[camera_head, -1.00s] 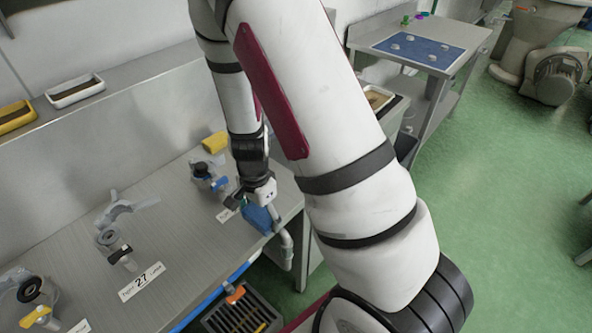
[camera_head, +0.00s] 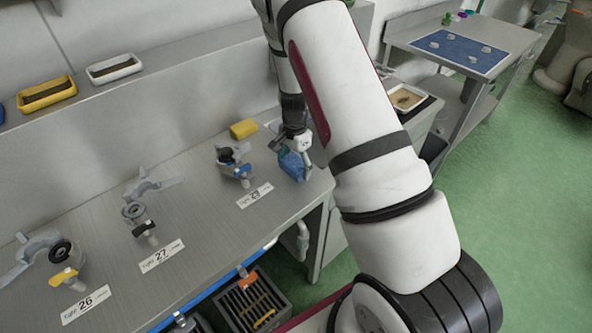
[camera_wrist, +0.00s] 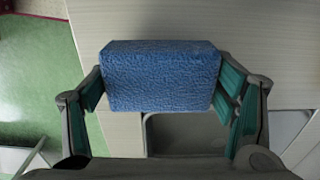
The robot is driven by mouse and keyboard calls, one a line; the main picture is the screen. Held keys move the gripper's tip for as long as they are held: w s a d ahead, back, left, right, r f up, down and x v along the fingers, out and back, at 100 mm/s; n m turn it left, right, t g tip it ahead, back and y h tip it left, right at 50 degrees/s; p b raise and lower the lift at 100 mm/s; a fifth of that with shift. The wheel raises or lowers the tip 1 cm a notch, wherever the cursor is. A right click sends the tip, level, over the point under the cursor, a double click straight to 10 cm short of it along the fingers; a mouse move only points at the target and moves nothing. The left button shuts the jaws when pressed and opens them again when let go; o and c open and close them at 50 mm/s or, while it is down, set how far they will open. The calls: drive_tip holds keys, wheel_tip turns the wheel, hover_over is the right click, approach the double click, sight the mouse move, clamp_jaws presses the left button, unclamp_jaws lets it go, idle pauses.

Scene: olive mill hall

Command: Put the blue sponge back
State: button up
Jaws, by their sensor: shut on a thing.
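The blue sponge (camera_head: 294,166) is held by my gripper (camera_head: 294,148) at the right end of the steel bench, right of the valve by label 28. In the wrist view, the sponge (camera_wrist: 160,75) fills the space between the two fingers of my gripper (camera_wrist: 162,92), which are shut on its sides. The head view does not show clearly whether the sponge touches the bench. A yellow tray (camera_head: 46,95) and a white tray (camera_head: 114,68) sit on the ledge behind the bench. A bit of blue (camera_head: 1,114) shows at the ledge's left picture edge, mostly cut off.
A yellow sponge-like block (camera_head: 243,129) lies on the bench (camera_head: 200,210) near the back. Several valve fittings stand along it, such as one by label 27 (camera_head: 161,255). A dark crate (camera_head: 252,303) is below the front edge. A table with a blue mat (camera_head: 459,50) stands behind right.

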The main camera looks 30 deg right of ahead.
sight(296, 170)
drive_tip(key=shift+w+d+f, duration=0.15)
drive_tip(key=shift+w+d, duration=0.15)
wheel_tip(296, 170, down, 2)
drive_tip(key=shift+s+f+p, duration=0.1)
drive_tip(key=shift+f+p, duration=0.05)
drive_tip(key=shift+p, duration=0.3)
drive_tip(key=shift+f, duration=0.5)
drive_tip(key=shift+f, duration=0.15)
drive_tip(key=o, duration=1.2)
